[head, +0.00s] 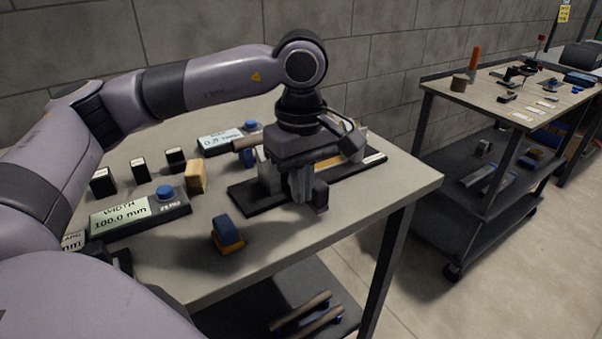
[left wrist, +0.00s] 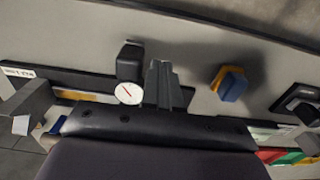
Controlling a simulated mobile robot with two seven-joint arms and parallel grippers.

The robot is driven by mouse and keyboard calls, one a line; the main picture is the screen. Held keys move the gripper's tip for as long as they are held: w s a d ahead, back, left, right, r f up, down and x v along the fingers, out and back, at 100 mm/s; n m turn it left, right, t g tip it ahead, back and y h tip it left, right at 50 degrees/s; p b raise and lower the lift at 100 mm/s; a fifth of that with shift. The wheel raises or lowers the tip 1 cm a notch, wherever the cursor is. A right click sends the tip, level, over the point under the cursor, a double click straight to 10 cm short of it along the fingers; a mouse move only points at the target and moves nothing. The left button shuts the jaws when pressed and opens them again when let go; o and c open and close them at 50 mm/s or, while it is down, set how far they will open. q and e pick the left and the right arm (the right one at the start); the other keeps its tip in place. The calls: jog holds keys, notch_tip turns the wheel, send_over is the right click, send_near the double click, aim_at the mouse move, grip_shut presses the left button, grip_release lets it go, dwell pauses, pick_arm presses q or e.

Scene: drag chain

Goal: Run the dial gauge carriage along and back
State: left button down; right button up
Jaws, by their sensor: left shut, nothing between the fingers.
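My left gripper (head: 302,198) points down over the near side of a black base (head: 243,198) on the table. Its fingers are shut together and empty; they also show in the left wrist view (left wrist: 165,85). In the left wrist view, a white dial face with a red needle (left wrist: 129,94) sits just left of the fingers, below a black block (left wrist: 130,62). The black block also shows right of the fingers in the head view (head: 320,196). I cannot tell whether the fingers touch it. My gripper and wrist hide much of the carriage and the base's middle. My right gripper is not in view.
A blue and orange block (head: 227,234) stands left of the gripper, near the table's front. A width readout (head: 125,217), a wooden block (head: 196,177) and small black blocks stand further left. The table's right front corner is clear. A second cart (head: 500,100) stands at right.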

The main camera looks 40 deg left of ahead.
aim_at(323, 182)
pick_arm(q)
jog(key=shift+w, duration=0.15)
jog(key=shift+w+d+p, duration=0.1)
jog(key=shift+w+d, duration=0.15)
jog(key=shift+w, duration=0.35)
jog(key=shift+w+d+p, duration=0.1)
jog(key=shift+w+d, duration=0.2)
jog(key=shift+w, duration=0.3)
jog(key=shift+w+d+p, duration=0.1)
jog(key=shift+w+d, duration=0.15)
jog(key=shift+w, duration=0.35)
jog(key=shift+w+d+p, duration=0.2)
jog(key=shift+w+d, duration=0.1)
jog(key=shift+w, duration=0.45)
jog(key=shift+w+d+p, duration=0.2)
jog(key=shift+w+d, duration=0.1)
jog(key=shift+w, duration=0.4)
jog(key=shift+w+d+p, duration=0.25)
jog(key=shift+w+d, duration=0.1)
jog(key=shift+w, duration=0.4)
jog(key=shift+w+d+p, duration=0.25)
jog(key=shift+w+d, duration=0.05)
jog(key=shift+w, duration=0.45)
jog(key=shift+w+d+p, duration=0.25)
jog(key=shift+w, duration=0.35)
jog(key=shift+w+d+p, duration=0.2)
jog(key=shift+w, duration=0.4)
jog(key=shift+s, duration=0.15)
